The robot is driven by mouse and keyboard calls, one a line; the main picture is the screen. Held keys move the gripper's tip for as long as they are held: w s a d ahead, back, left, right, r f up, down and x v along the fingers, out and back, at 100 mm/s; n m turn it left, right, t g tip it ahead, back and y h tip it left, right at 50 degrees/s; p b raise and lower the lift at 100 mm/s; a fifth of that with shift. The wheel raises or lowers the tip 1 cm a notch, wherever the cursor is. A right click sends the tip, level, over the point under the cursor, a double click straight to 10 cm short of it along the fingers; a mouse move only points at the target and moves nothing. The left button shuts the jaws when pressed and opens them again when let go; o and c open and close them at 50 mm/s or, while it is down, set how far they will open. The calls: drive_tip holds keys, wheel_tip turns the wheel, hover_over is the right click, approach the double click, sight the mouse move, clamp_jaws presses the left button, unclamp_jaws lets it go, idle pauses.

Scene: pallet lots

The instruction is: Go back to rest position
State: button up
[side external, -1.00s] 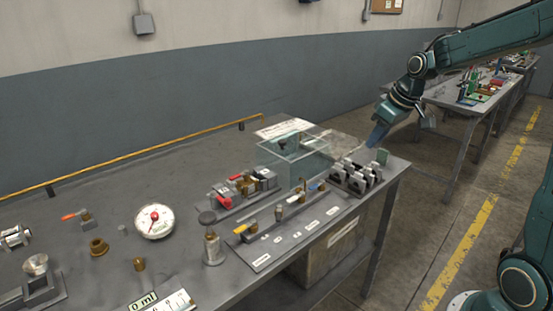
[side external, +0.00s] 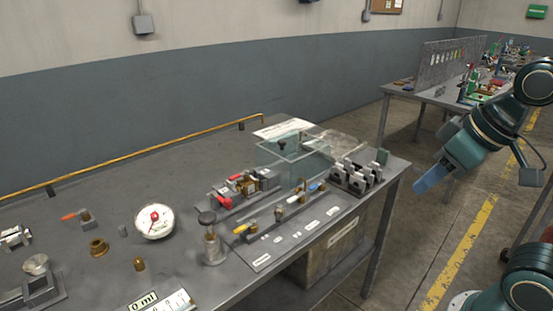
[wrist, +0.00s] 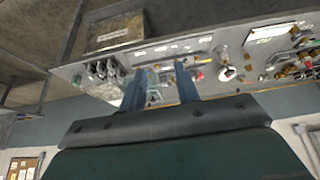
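My gripper (side external: 422,185) hangs in the air to the right of the near workbench's right end, over the floor, with its blue fingers pointing down and to the left. In the wrist view the two blue fingers of my gripper (wrist: 159,78) stand apart with nothing held between them. The bench shows beyond them, upside down. My gripper touches nothing.
A second bench (side external: 425,97) with a pegboard stands behind. The floor (side external: 400,250) between is clear.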

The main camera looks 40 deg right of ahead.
drive_tip(key=shift+s+a+f, duration=0.1)
drive_tip(key=shift+s+f, duration=0.05)
drive_tip(key=shift+s, duration=0.25)
drive_tip(key=shift+s+a+f, duration=0.1)
drive_tip(key=shift+s, duration=0.3)
